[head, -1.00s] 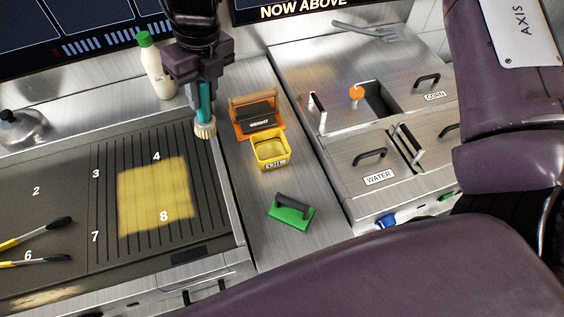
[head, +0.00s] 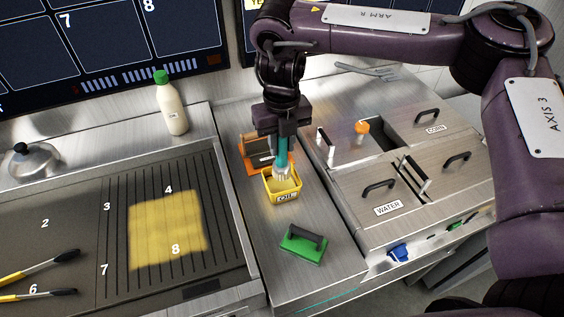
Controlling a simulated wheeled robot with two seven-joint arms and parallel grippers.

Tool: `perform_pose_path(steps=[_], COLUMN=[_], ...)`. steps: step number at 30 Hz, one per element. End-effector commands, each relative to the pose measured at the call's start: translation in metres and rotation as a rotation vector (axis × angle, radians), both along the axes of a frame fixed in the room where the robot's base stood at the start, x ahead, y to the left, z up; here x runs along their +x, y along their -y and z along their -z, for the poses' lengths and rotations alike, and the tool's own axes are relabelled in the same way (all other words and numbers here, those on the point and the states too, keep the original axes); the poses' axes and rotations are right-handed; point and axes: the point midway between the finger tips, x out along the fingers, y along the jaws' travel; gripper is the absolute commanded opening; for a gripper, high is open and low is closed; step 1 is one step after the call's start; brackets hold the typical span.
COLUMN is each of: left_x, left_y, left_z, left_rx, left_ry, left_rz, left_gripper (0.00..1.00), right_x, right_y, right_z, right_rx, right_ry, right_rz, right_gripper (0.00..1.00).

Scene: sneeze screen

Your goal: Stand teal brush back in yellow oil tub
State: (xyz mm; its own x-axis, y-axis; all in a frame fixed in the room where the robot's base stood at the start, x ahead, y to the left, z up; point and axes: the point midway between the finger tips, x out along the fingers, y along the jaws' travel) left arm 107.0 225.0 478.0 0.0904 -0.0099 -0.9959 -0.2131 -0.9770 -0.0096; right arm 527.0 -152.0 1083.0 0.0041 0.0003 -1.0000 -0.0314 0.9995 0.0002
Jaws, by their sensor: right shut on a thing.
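The teal brush (head: 282,158) hangs upright, bristles down, from my right gripper (head: 281,140), which is shut on its handle. The pale bristles (head: 283,176) are at the mouth of the yellow oil tub (head: 286,196), over or just inside its opening. I cannot tell whether they touch the tub's floor. The tub stands on the steel counter strip, with its dark label facing me. The gripper and brush cover part of the tub's back rim. My left gripper is not in view.
An orange holder with a dark block (head: 252,152) stands right behind the tub. A green-based scraper (head: 303,244) lies in front. The ribbed griddle (head: 120,262) is at left, a green-capped bottle (head: 172,108) behind it, and lidded wells (head: 380,210) at right.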

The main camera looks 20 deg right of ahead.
Motion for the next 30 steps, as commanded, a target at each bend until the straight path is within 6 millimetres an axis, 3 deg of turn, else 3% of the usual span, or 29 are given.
perform_pose_path(steps=[3,8,15,27,28,30], left_x=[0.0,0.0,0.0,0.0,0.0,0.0], left_y=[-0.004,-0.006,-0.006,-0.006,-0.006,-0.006], left_z=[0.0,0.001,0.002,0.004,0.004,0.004], left_rx=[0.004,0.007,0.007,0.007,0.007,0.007], left_ry=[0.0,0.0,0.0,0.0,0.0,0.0], left_rz=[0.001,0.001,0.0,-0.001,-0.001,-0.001], left_gripper=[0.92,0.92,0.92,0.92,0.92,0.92], right_x=[0.0,0.0,0.0,0.0,0.0,0.0], right_y=[0.0,0.0,0.0,0.0,0.0,0.0], right_z=[0.02,0.031,0.063,0.068,0.069,0.068], right_rx=[0.002,0.001,0.001,0.0,0.0,0.0], right_ry=[-0.002,0.0,-0.001,0.002,0.002,0.002], right_rz=[0.0,0.0,0.0,0.0,0.0,0.0], right_gripper=[0.0,0.0,0.0,0.0,0.26,0.35])
